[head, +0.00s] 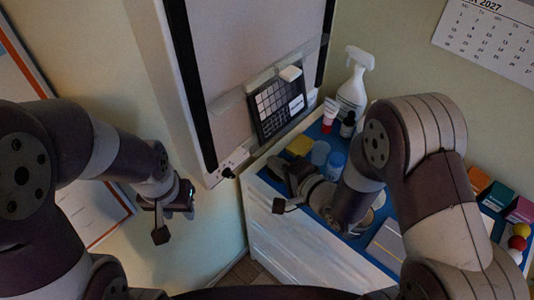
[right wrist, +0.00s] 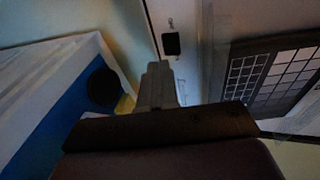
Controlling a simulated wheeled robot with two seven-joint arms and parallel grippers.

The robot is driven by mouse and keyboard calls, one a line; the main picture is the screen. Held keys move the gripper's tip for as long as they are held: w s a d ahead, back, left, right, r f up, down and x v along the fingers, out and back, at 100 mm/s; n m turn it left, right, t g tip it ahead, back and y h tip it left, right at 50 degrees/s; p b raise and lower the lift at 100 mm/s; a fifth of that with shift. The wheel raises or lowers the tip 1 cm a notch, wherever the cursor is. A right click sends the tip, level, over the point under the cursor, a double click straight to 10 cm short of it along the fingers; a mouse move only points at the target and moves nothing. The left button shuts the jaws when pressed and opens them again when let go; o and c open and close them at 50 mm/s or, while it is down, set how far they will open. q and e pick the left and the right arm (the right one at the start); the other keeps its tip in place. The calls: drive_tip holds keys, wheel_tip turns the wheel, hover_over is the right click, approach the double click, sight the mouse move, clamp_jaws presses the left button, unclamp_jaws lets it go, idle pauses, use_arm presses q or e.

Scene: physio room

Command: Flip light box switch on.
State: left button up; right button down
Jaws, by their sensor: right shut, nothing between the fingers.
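The light box (head: 258,45) is mounted on the wall, and its grey panel looks unlit. On its white lower edge is a small black part (head: 228,172) that looks like the switch. In the right wrist view the black switch (right wrist: 171,43) is just beyond my fingertips, with a visible gap; which way it is set I cannot tell. My right gripper (head: 279,205) is shut and empty, below and right of the switch. It also shows in the right wrist view (right wrist: 158,82). My left gripper (head: 161,235) hangs left of the cabinet, away from the switch; its jaw opening is unclear.
A dark gridded card (head: 277,103) is on the light box panel. The blue-topped cabinet (head: 262,172) below holds a spray bottle (head: 353,88), blue cups (head: 334,165) and small bottles close to my right arm. A framed poster hangs at left.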

use_arm(q)
drive_tip(key=shift+r, duration=0.25)
use_arm(e)
drive_tip(key=w+a, duration=0.2)
drive_tip(key=w, duration=0.1)
drive_tip(key=shift+a, duration=0.25)
use_arm(q)
drive_tip(key=shift+s+d+r+p, duration=0.2)
drive_tip(key=shift+s+r+p, duration=0.2)
drive_tip(key=shift+r+p, duration=0.15)
use_arm(e)
drive_tip(key=shift+w+d+r, duration=0.2)
drive_tip(key=shift+w+r, duration=0.1)
drive_tip(key=shift+w, duration=0.25)
use_arm(q)
drive_tip(key=shift+s, duration=0.1)
